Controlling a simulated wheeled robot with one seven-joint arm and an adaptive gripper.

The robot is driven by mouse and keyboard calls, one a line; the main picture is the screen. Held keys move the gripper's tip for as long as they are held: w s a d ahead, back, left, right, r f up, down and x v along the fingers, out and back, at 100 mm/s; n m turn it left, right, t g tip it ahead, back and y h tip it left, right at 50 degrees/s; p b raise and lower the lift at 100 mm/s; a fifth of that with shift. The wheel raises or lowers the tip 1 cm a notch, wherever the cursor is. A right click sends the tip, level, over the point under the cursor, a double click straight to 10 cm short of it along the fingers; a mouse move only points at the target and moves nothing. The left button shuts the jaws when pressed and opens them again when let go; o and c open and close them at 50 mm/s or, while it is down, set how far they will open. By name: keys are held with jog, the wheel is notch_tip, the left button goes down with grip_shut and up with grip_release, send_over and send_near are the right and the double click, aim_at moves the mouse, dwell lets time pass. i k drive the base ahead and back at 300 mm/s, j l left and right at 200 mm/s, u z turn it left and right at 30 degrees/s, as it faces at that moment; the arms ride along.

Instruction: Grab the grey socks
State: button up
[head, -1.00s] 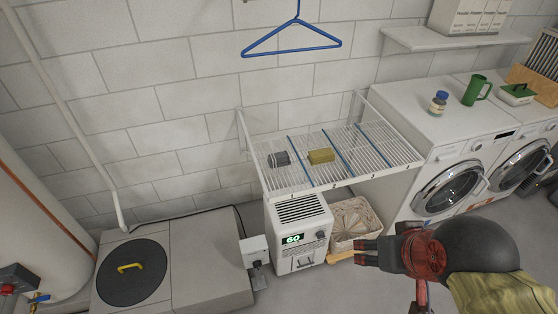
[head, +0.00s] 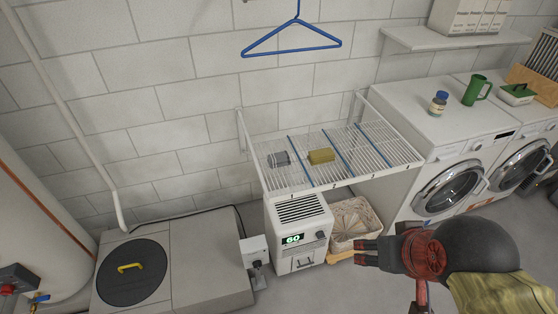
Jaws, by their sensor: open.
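The grey socks (head: 279,159) look like a small folded grey bundle. They lie on the left part of the white wire rack (head: 357,169), left of a blue divider. My gripper (head: 357,251) is at the lower right of the head view, in front of and below the rack, pointing left. It is open, with nothing visible between its fingers, and well apart from the socks.
A mustard-yellow folded bundle (head: 321,156) lies right of the socks. A dehumidifier (head: 301,246) and a basket (head: 354,224) stand below the rack. Washing machines (head: 443,143) stand to the right. A blue hanger (head: 291,46) hangs above. A grey lidded box (head: 205,261) sits lower left.

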aim_at(277, 159)
jog(key=i+j+z, duration=0.1)
jog(key=j+z, duration=0.25)
jog(key=i+j+z, duration=0.1)
jog(key=j+z, duration=0.6)
jog(key=j, duration=0.1)
